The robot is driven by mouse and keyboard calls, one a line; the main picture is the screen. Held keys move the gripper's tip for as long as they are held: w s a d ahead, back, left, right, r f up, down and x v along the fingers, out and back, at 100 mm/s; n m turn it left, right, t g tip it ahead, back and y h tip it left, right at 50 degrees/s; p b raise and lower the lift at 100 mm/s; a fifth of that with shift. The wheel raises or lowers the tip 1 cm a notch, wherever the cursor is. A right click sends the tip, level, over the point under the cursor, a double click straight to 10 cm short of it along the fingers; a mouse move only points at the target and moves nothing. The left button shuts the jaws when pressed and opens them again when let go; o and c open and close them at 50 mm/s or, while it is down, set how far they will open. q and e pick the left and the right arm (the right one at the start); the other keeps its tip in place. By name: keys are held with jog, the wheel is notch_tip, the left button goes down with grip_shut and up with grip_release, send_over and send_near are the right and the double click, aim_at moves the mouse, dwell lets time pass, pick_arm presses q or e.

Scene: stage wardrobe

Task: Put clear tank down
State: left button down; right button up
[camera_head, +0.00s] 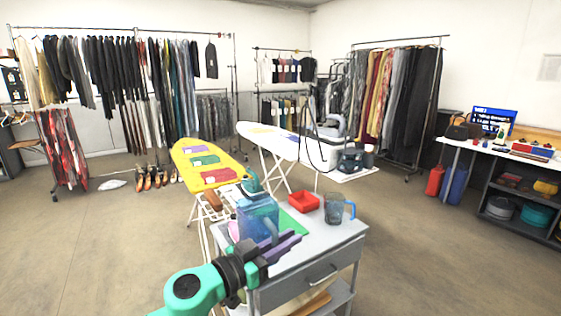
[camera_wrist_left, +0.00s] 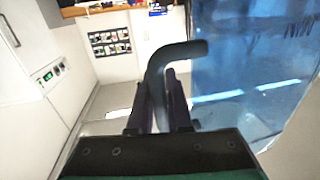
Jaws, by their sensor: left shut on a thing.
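The clear tank (camera_head: 257,218) is a bluish see-through container, upright in the head view at the left part of the grey cart top (camera_head: 333,233). My left gripper (camera_head: 285,243) is shut on its handle. In the left wrist view, the dark bent handle (camera_wrist_left: 176,52) rises between my gripper's fingers (camera_wrist_left: 162,105), and the tank wall (camera_wrist_left: 245,70) fills the right side. I cannot tell whether the tank's base touches the cart, as the gripper and arm cover its lower part. My right gripper is not in view.
A red tray (camera_head: 304,201) and a grey jug with a blue handle (camera_head: 338,208) stand on the cart. A green mat (camera_head: 294,222) lies beside the tank. A yellow ironing board (camera_head: 190,153) is behind. The cart top's front right is bare.

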pick_arm(q)
jog(key=s+a+f+n+t+y, duration=0.25)
jog(key=a+f+n+y, duration=0.2)
jog(key=f, duration=0.45)
jog(key=s+a+f+n+t+y, duration=0.25)
jog(key=a+f+y, duration=0.3)
jog(key=f, duration=0.35)
jog(key=s+a+f+n+t+y, duration=0.1)
jog(key=s+a+f+n+y, duration=0.1)
jog(key=s+a+f, duration=0.3)
jog(key=s+a+y, duration=0.1)
jog(key=s+a, duration=0.2)
jog(key=s, duration=0.3)
jog(key=shift+f+n+y, duration=0.15)
jog(key=shift+n+y, duration=0.15)
jog(key=shift+n, duration=0.1)
jog(key=shift+s+a, duration=0.1)
